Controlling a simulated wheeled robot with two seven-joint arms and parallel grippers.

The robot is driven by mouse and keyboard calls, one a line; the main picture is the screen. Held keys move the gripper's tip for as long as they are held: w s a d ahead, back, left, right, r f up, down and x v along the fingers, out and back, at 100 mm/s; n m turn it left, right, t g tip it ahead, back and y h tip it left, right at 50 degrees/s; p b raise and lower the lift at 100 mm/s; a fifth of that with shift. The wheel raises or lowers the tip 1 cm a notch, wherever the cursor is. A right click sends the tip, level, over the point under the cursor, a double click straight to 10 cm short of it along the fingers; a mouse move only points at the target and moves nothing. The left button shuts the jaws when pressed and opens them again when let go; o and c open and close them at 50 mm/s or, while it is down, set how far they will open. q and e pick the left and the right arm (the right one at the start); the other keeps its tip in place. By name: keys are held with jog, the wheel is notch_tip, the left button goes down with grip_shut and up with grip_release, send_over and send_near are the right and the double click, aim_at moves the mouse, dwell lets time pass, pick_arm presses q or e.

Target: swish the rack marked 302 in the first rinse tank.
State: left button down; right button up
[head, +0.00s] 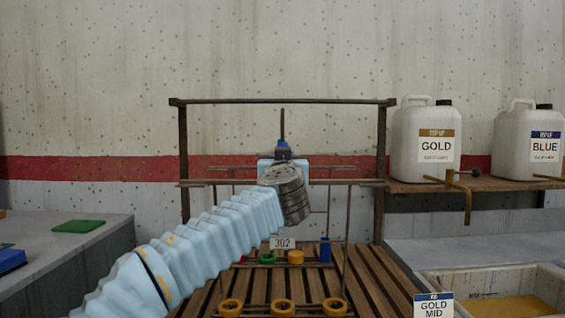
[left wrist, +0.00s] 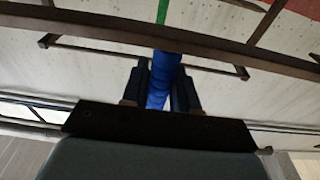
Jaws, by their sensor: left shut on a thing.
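My left gripper (head: 283,154) reaches in from the lower left in the head view and is shut on the blue handle of the wire rack. In the left wrist view the gripper (left wrist: 161,78) has its two dark fingers on either side of the blue handle (left wrist: 164,68). The rack's label, marked 302 (head: 283,243), hangs below my wrist. Green, orange and blue parts and several orange rings (head: 282,308) show on the rack's lower part. My wrist hides part of the rack. I cannot identify the first rinse tank here. My right gripper is out of view.
A dark upright frame (head: 280,101) stands around the rack, with wooden slats (head: 375,285) below. At lower right is a tank (head: 544,284) of yellowish contents behind a GOLD MID sign (head: 433,306). GOLD (head: 425,145) and BLUE (head: 530,145) jugs stand on a shelf. A grey counter (head: 105,232) is left.

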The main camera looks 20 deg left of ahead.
pick_arm(q)
jog(key=shift+r+p, duration=0.4)
jog(key=shift+r, duration=1.25)
jog(key=shift+s+d+f, duration=0.1)
jog(key=shift+s+f, duration=0.05)
jog(key=shift+s, duration=0.25)
jog(key=s+b, duration=0.2)
jog(key=b, duration=0.3)
send_near(282, 142)
jog(key=shift+x, duration=0.95)
